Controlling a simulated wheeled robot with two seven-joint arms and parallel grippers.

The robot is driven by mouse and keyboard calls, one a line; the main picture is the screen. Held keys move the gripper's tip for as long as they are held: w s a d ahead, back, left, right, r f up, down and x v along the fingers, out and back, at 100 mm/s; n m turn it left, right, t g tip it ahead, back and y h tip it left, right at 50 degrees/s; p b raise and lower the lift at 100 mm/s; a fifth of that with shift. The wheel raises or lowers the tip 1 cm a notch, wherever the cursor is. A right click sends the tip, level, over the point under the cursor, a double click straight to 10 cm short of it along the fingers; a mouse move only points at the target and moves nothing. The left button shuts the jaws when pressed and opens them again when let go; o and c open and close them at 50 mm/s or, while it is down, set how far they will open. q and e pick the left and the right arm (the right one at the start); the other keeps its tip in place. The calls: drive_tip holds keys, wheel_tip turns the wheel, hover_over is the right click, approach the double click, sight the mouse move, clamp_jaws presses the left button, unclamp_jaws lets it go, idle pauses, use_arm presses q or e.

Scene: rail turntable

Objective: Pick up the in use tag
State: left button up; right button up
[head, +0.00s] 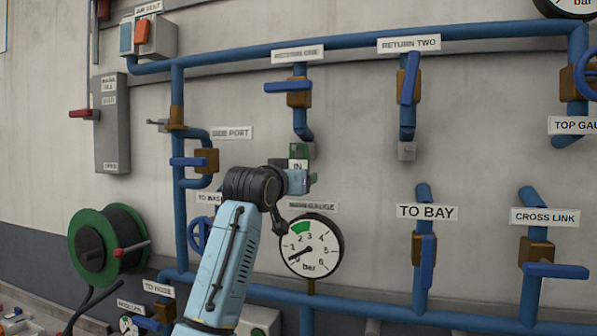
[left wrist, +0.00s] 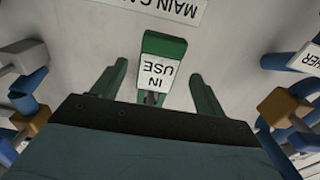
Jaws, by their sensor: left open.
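The in use tag (head: 300,152) is green with a white label. In the head view it is on the wall below the return one pipe, and my left gripper hides its lower part. In the left wrist view the tag (left wrist: 163,47) appears upside down, with the words IN USE readable. My left gripper (head: 303,182) is open, and its two green fingers (left wrist: 157,76) stand on either side of the tag with a gap on each side. I cannot tell how deep the tag sits between them. My right gripper is not in view.
Blue pipes (head: 340,41) with brass valves run around the tag on the wall. The main gauge (head: 311,246) is just below my left gripper. A green hose reel (head: 97,243) is at the left. Bare wall lies right of the tag.

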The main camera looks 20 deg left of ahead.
use_arm(q)
drive_tip(key=shift+w+d+r+p, duration=0.15)
drive_tip(key=shift+w+p, duration=1.25)
drive_tip(key=shift+w, duration=1.45)
drive_tip(key=c, duration=1)
drive_tip(key=shift+c, duration=0.2)
drive_tip(key=s+r+b, duration=0.1)
drive_tip(key=s+b, duration=0.5)
drive_tip(key=s, duration=1.2)
drive_tip(key=shift+r+b, duration=0.15)
drive_tip(key=shift+b, duration=0.15)
